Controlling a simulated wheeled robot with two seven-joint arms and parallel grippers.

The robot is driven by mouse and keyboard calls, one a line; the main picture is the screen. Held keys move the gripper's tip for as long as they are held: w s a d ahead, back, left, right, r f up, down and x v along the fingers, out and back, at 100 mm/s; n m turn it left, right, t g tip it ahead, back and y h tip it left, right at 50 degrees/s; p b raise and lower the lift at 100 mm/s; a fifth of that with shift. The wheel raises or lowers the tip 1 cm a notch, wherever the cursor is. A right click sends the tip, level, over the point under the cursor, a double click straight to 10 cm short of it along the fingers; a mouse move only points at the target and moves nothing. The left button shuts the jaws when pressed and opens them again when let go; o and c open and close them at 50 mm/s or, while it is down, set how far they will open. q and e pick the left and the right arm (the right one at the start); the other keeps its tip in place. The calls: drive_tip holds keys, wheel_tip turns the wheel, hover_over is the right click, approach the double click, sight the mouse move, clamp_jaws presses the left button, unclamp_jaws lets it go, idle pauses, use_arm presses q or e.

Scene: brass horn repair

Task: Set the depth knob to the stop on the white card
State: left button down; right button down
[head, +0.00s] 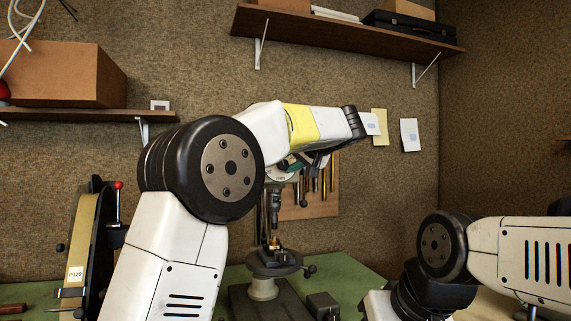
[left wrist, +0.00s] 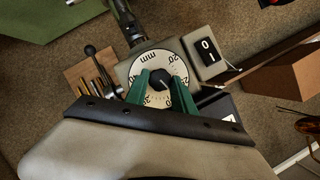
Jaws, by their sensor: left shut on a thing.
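The depth knob (left wrist: 160,80) is black and sits in the middle of a round white dial (left wrist: 148,62) marked in mm, in the left wrist view. My left gripper (left wrist: 159,79) has green fingers on both sides of the knob and is shut on it. In the head view the left gripper (head: 292,164) is at the head of the drill press (head: 264,262), partly hidden by my arm. White cards hang on the wall, one (head: 410,135) apart and one (head: 369,123) by a yellow note; their writing is too small to read. My right gripper is out of view.
A switch box (left wrist: 207,52) marked 0 and 1 is beside the dial. A tool board (head: 318,190) hangs behind the press. A belt sander (head: 88,235) stands at left on the green bench. Shelves (head: 350,32) run above.

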use_arm(q)
drive_tip(key=m+y, duration=0.2)
drive_tip(key=m, duration=0.1)
drive_tip(key=shift+d+f, duration=0.15)
drive_tip(key=shift+d, duration=0.05)
drive_tip(key=shift+f+m+t+y, duration=0.1)
drive_tip(key=shift+m+t+y, duration=0.2)
drive_tip(key=shift+m+y, duration=0.8)
drive_tip(key=shift+m+h, duration=0.3)
drive_tip(key=shift+m, duration=0.3)
drive_tip(key=c, duration=1.1)
unclamp_jaws()
drive_tip(key=shift+o, duration=0.2)
drive_tip(key=shift+d, duration=0.1)
drive_tip(key=v, duration=0.7)
drive_tip(key=shift+s+d, duration=0.2)
drive_tip(key=shift+s, duration=0.05)
